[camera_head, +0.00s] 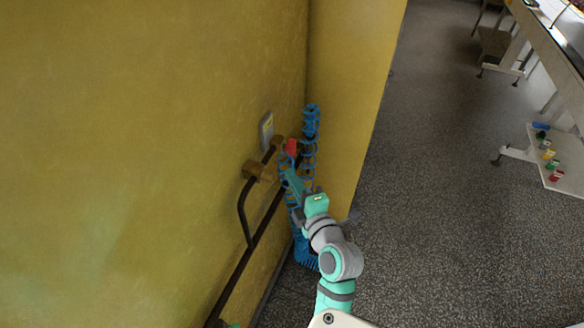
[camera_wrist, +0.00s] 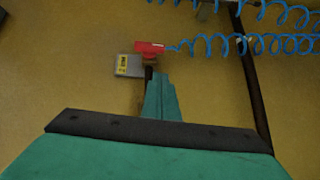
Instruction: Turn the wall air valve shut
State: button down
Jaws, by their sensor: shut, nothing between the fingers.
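The wall air valve shows as a red handle (camera_head: 291,148) on the dark pipework by the wall corner. In the wrist view the red handle (camera_wrist: 150,47) lies roughly level across the picture, above a dark stem. My gripper (camera_head: 286,173) is shut and empty, its fingers pointing up towards the handle from below. In the wrist view my gripper (camera_wrist: 161,78) ends just below and right of the handle; I cannot tell whether it touches. In the head view, blue coils partly hide the valve and fingers.
A blue coiled hose (camera_head: 311,120) hangs around the valve and beside my gripper. A grey plate with a yellow label (camera_wrist: 128,66) is on the wall. Open floor (camera_head: 440,220) lies right.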

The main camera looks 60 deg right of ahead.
jog(key=v, duration=0.7)
jog(key=c, duration=2.2)
grip_release()
jog(key=shift+s+a, duration=0.2)
jog(key=shift+s, duration=0.1)
jog(key=o, duration=0.4)
jog(key=shift+w+a+f, duration=0.1)
jog(key=shift+a+f, duration=0.1)
jog(key=shift+a, duration=0.05)
jog(key=shift+c, duration=0.2)
jog(key=w+a+f+m+y, duration=0.2)
jog(key=w+a+f+m, duration=0.15)
jog(key=a+f, duration=0.55)
jog(key=w+a+f+m+y, duration=0.2)
jog(key=a+f+m, duration=0.2)
jog(key=a, duration=0.9)
jog(key=s+a+t+y, duration=0.1)
jog(key=s+a+y, duration=0.2)
jog(key=a, duration=0.6)
jog(key=s+a+m+t+y, duration=0.1)
jog(key=s+a+y, duration=0.3)
jog(key=s+a, duration=0.4)
jog(key=shift+a+f, duration=0.3)
jog(key=shift+a, duration=0.9)
